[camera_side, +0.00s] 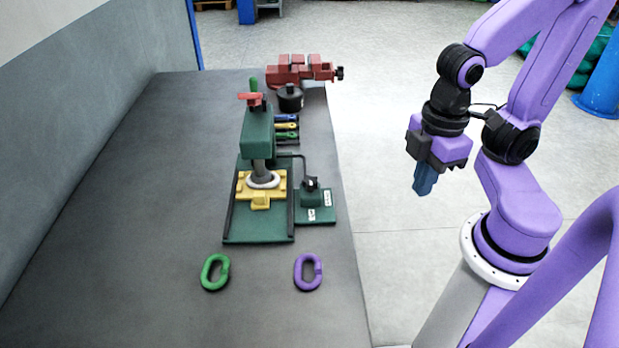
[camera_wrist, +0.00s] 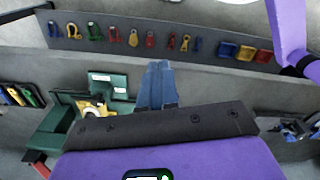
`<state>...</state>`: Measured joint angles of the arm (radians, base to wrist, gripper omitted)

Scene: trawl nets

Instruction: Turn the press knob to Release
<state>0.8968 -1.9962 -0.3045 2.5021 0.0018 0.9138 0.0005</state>
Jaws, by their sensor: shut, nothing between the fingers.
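The press (camera_side: 258,135) is green and stands on the table, with a yellow bed (camera_side: 262,200) and a pale ring around the ram. The black press knob (camera_side: 311,186) sits on a green plate at the press's right side, with two white labels in front of and beside it, too small to read. The wrist view shows the green plate with white labels (camera_wrist: 119,90) left of the fingers; the knob's pointing direction cannot be told. My gripper (camera_side: 423,186) is shut and empty, in the air right of the table, well apart from the knob. Its blue fingers also show in the wrist view (camera_wrist: 157,85).
A green link (camera_side: 206,273) and a purple link (camera_side: 298,270) lie on the near table. Behind the press are coloured-handled tools (camera_side: 287,128), a black pot (camera_side: 290,101) and a red vice (camera_side: 300,72). The table's left side is clear. A board with coloured shackles (camera_wrist: 133,38) shows in the wrist view.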

